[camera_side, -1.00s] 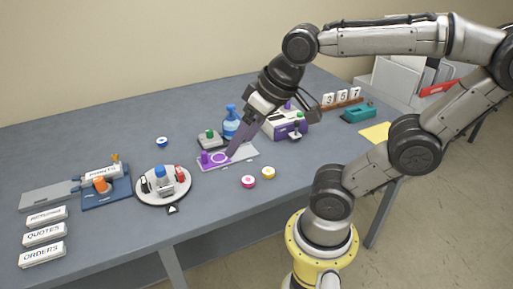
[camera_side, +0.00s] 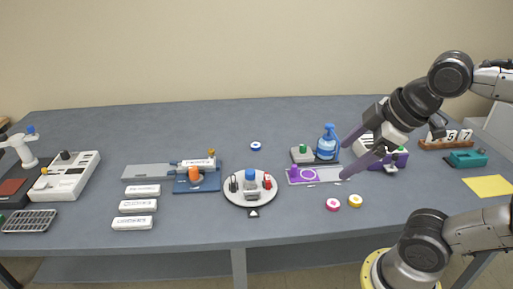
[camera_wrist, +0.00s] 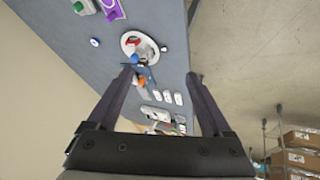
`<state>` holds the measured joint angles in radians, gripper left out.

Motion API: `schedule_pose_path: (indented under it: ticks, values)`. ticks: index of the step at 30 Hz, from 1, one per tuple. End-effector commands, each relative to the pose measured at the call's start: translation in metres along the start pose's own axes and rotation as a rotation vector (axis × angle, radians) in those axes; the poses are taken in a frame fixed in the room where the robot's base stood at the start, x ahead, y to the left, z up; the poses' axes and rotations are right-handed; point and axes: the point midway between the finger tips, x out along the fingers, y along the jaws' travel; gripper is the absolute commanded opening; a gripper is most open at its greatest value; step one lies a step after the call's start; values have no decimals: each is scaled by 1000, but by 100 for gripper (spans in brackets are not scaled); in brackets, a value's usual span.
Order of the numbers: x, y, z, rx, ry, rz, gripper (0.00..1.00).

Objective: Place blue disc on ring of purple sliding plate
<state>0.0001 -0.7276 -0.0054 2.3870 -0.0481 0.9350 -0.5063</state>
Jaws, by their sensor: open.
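The blue disc (camera_side: 256,146), with a pale centre, lies flat on the bench behind the round white turntable; it also shows in the wrist view (camera_wrist: 95,42). The purple sliding plate (camera_side: 303,182) lies right of the turntable, with a knob at its left end and a light ring (camera_side: 306,175) beside it. Part of the plate shows at the top of the wrist view (camera_wrist: 114,12). My gripper (camera_side: 343,161) is open and empty near the plate's right end, well right of the disc. In the wrist view its fingers (camera_wrist: 160,73) are spread with nothing between them.
Pink (camera_side: 333,204) and yellow (camera_side: 355,201) discs lie in front of the plate. A blue bottle (camera_side: 327,142) and a green-knobbed block (camera_side: 302,156) stand behind it. The white turntable (camera_side: 233,197) carries small items. Bench around the blue disc is clear.

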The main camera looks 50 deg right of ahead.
Motion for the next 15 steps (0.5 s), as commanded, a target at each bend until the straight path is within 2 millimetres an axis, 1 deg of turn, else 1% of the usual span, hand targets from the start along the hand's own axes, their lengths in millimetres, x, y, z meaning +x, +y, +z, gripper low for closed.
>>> schedule_pose_path:
  ticks: [1,2,3,7,9,11,12,14,15]
  values:
    - [-6,14,-16,-113,1,19,84]
    - [-10,23,-26,-187,-3,30,84]
    - [-13,35,-39,-285,-11,44,84]
    - [-14,79,-84,-591,-59,76,84]
    - [-10,102,-106,-731,-91,84,84]
    - [-2,120,-123,-839,-120,85,84]
    - [3,132,-134,-907,-139,84,84]
    - [14,150,-149,-1002,-169,77,84]
    - [22,162,-158,-1061,-189,73,84]
